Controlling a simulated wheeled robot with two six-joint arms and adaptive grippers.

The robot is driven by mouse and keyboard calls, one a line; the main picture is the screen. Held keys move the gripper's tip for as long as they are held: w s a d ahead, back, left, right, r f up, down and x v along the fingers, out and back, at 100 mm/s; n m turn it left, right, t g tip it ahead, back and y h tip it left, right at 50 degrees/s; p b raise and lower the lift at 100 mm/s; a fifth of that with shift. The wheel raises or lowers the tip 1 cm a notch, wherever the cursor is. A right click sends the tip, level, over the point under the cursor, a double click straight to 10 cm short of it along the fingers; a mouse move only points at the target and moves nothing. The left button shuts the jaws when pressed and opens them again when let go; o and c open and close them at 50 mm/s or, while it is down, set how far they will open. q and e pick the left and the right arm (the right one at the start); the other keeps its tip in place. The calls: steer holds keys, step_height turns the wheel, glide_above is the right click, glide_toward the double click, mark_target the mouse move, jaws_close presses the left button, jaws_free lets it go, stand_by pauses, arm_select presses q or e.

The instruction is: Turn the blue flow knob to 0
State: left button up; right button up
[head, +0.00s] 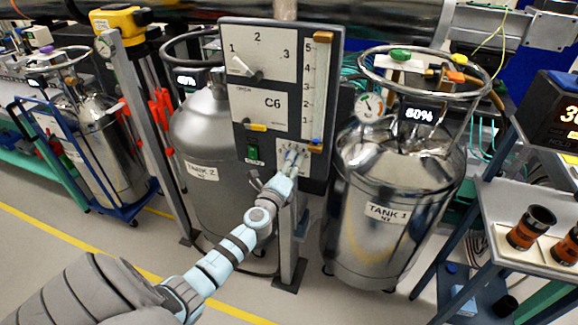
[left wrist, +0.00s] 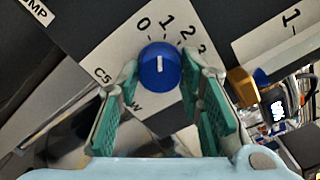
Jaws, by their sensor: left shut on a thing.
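The blue flow knob (left wrist: 160,66) sits on a white scale plate (left wrist: 122,48) marked 0, 1, 2, 3 in the left wrist view. Its white pointer line points up in that picture, between 0 and 1 and nearer 1. My left gripper (left wrist: 161,72) has one finger on each side of the knob and is shut on it. In the head view my left gripper (head: 287,168) reaches the lower right plate of the grey control panel (head: 232,110), where it largely covers the knob. My right gripper is not in view.
The panel also carries a 1-2-3 selector (head: 252,72), a yellow-handled control (head: 256,127), a green switch (head: 253,153) and a tall gauge (head: 314,85). A shelf rack (head: 525,240) stands far right.

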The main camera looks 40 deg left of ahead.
arm_select(q)
steer(key=shift+n+b, duration=0.75)
steer(key=shift+n, duration=1.25)
steer(key=o, duration=1.2)
steer(key=shift+c, duration=0.2)
steer(key=v, duration=1.2)
